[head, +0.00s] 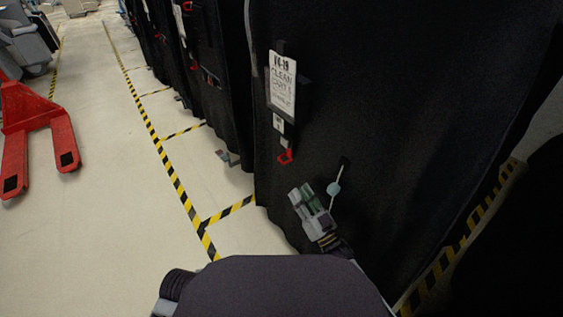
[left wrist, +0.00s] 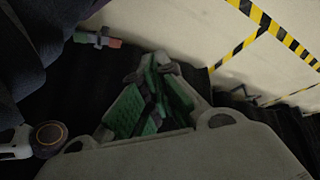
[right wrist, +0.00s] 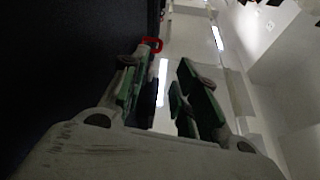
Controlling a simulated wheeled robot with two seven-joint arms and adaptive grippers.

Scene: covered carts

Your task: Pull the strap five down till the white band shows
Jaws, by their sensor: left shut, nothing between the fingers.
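A red loop (head: 285,157) hangs at the lower end of a dark strap below a white sign (head: 283,82) on the near black-covered cart (head: 400,100). I cannot read a strap number. A small white label (head: 278,123) sits just above the loop. My right gripper (head: 301,192) is below the loop and apart from it, close to the cover. In the right wrist view its fingers (right wrist: 160,95) are open and empty, and the red loop (right wrist: 152,44) shows beyond the left finger. My left gripper (left wrist: 157,75) is shut and empty; it is out of the head view.
A pale disc (head: 334,188) on a thin cord hangs on the cover beside my right gripper. More covered carts (head: 215,50) stand in a row behind. Yellow-black tape (head: 172,170) marks the floor. A red pallet jack (head: 38,130) is at the left; the floor between is clear.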

